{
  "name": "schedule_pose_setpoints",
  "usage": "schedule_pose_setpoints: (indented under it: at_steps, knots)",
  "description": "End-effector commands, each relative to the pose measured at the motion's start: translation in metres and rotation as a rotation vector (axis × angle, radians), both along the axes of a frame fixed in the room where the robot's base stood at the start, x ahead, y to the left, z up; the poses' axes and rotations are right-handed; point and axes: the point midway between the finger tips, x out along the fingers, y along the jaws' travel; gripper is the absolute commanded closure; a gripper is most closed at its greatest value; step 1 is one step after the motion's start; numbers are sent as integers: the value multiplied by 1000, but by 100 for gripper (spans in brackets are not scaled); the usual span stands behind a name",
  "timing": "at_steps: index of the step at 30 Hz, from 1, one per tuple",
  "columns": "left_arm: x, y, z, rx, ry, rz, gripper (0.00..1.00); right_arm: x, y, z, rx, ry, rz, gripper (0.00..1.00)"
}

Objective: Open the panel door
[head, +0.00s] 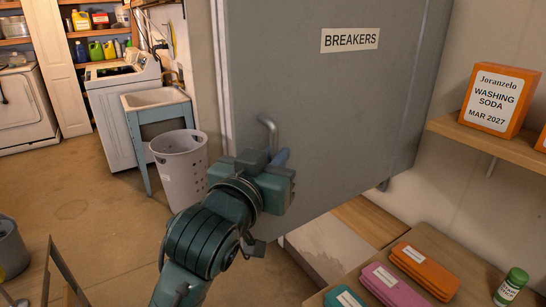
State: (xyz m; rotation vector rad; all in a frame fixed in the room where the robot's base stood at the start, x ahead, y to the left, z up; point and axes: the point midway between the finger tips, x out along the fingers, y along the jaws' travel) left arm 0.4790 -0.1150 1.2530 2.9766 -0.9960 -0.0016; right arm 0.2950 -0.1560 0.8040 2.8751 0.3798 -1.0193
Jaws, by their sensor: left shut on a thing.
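The grey panel door (330,110) labelled BREAKERS fills the upper middle of the head view. A bent grey handle (268,128) stands out near the door's lower left edge. My left gripper (276,158) is at the handle and shut on it. The gripper body hides the lower part of the handle and the fingertips. A lighter strip (221,75) runs down the door's left edge. I cannot tell whether the door is fully closed or slightly ajar. My right gripper is not in view.
A wall shelf (480,142) with an orange washing soda box (499,99) is at the right. Below it, a wooden surface holds folded cloths (425,270) and a green bottle (510,288). A grey basket (180,165) and utility sink (155,100) stand left of the door.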

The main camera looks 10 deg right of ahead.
Motion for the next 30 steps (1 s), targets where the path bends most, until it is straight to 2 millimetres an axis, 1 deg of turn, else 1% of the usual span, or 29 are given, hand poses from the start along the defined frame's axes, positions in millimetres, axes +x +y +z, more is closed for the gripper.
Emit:
schedule_pose_setpoints:
  at_steps: [1, 3, 10, 14, 17, 27, 30]
  knots:
    - [-1, -1, 2, -3, -5, -2, 87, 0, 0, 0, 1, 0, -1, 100]
    - [-1, 0, 2, -2, -5, -1, 83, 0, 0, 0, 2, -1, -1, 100]
    - [-1, 1, 1, -2, -2, 0, 83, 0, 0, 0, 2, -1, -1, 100]
    - [-8, 6, -1, -1, -2, 0, 83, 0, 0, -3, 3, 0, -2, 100]
    - [-21, 16, -1, -3, -3, -1, 83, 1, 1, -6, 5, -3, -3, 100]
    - [-81, 60, -1, -2, -5, -2, 83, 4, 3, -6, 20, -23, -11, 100]
    - [-93, 69, 0, -1, -5, -2, 83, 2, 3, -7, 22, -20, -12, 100]
